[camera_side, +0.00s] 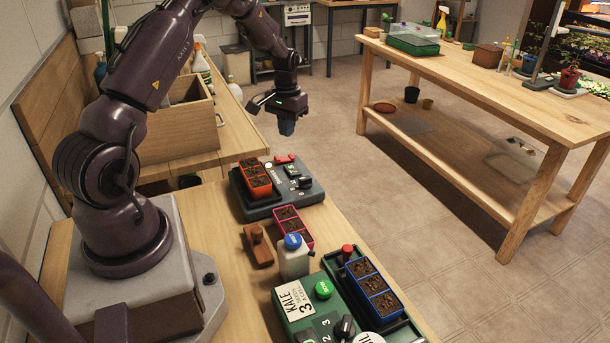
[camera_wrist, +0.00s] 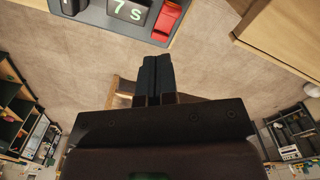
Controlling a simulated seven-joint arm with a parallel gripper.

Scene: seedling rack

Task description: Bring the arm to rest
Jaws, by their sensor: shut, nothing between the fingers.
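My gripper (camera_side: 287,126) hangs in the air in the side view, beyond the far end of the work table. Its fingers point down and are shut with nothing between them. In the wrist view my gripper (camera_wrist: 156,62) shows two dark fingers pressed together, with bare floor behind them. Nothing touches the fingers.
Below it, a grey device (camera_side: 304,188) holds an orange seedling tray (camera_side: 254,179). A pink-rimmed tray (camera_side: 293,225), a blue-capped bottle (camera_side: 294,260), a wooden block (camera_side: 257,246) and a green device (camera_side: 296,301) with a blue tray (camera_side: 372,287) stand nearer. A wooden bin (camera_side: 180,130) is left.

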